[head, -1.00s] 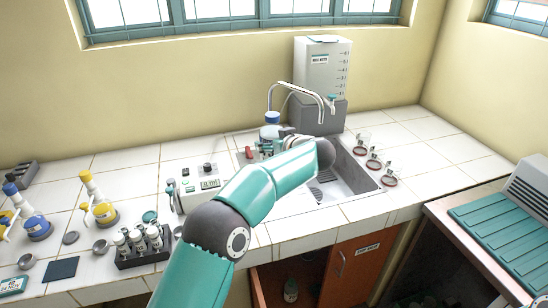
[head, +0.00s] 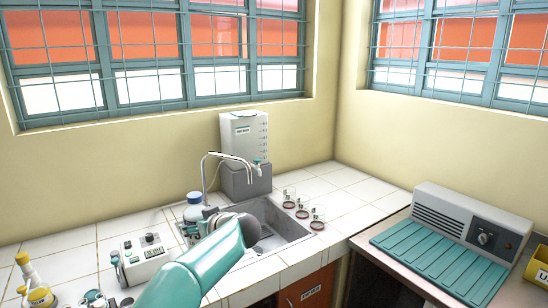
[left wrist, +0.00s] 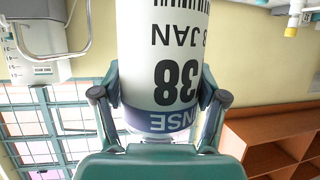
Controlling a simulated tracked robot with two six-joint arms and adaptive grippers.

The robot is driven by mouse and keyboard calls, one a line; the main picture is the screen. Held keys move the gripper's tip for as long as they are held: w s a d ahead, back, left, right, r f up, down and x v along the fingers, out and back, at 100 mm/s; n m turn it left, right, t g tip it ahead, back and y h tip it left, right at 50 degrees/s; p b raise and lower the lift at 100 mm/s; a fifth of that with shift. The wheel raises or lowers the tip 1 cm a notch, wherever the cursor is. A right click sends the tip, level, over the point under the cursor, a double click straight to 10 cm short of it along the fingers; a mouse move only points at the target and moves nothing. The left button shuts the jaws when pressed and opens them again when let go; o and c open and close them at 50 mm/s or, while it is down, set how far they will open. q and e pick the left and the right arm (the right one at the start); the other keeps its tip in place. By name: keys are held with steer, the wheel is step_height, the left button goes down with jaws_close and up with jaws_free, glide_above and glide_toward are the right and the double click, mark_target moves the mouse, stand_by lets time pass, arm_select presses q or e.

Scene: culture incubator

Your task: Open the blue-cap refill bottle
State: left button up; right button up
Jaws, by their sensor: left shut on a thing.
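The blue-cap bottle (head: 193,212) stands upright on the tiled counter at the left of the sink, its blue cap on top. My left gripper (head: 205,222) is at the bottle, partly hidden behind my own arm. In the left wrist view, the bottle (left wrist: 165,60) appears upside down, with a white label reading "38" and "JAN" and a blue band. The two fingers of the left gripper (left wrist: 160,100) are shut on its sides. The cap is out of the wrist view. My right gripper is not in view.
A sink (head: 270,225) with a tap (head: 228,156) lies right of the bottle. A white water tank (head: 244,138) stands behind on a grey block. Several small glass vessels (head: 303,208) are right of the sink. A white device (head: 145,257) stands at left.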

arm_select(q)
steer(key=shift+s+a+r, duration=0.2)
steer(key=shift+s+a, duration=0.4)
steer(key=shift+a, duration=0.35)
steer(key=s+a+f, duration=0.5)
steer(key=a+f, duration=0.4)
steer(key=a, duration=0.4)
steer(key=s+d+f+m+t+h, duration=0.2)
steer(key=s+d+f+m+h, duration=0.2)
steer(key=s+d+f, duration=0.2)
steer(key=s+d+f+m+t+h, duration=0.1)
steer(key=s+d+f+m+h, duration=0.4)
steer(key=d, duration=0.5)
steer(key=shift+s+d+f+t+h, duration=0.15)
steer(key=shift+s+f+t+h, duration=0.2)
steer(key=shift+s+f, duration=0.5)
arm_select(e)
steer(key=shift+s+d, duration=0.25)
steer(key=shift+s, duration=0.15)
arm_select(q)
steer(key=shift+f, duration=0.1)
